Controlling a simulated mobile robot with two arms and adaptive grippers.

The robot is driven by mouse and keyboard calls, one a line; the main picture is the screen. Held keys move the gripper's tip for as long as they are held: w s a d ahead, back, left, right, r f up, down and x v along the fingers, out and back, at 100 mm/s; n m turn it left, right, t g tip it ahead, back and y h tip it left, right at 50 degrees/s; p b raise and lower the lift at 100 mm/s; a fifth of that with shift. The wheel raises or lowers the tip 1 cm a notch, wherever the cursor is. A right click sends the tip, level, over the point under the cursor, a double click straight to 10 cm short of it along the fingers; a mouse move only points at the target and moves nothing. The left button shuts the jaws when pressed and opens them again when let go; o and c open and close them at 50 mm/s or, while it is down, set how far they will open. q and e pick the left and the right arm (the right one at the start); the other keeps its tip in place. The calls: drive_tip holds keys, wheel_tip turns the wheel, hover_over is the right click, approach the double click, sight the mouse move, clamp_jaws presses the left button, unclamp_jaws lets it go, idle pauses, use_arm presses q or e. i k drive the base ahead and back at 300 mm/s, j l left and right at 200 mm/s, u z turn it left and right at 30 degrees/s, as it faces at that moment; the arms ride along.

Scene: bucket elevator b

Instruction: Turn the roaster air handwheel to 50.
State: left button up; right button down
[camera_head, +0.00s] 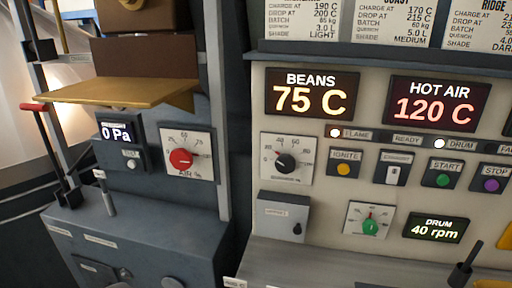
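A square white dial plate marked AIR % (204,150) is on the grey panel left of centre. A round red knob (181,158) sits in the middle of it. Scale numbers such as 25, 50 and 75 run around the knob. The knob's exact setting is too small to read. A small display (116,133) left of the dial reads 0 Pa. Neither of my grippers shows in the head view, and nothing touches the red knob.
A brass-coloured shelf (118,92) juts out above the dial. A red-handled lever (35,107) stands at the far left.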

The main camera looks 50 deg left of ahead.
sight(181, 159)
drive_tip(key=u, duration=2.05)
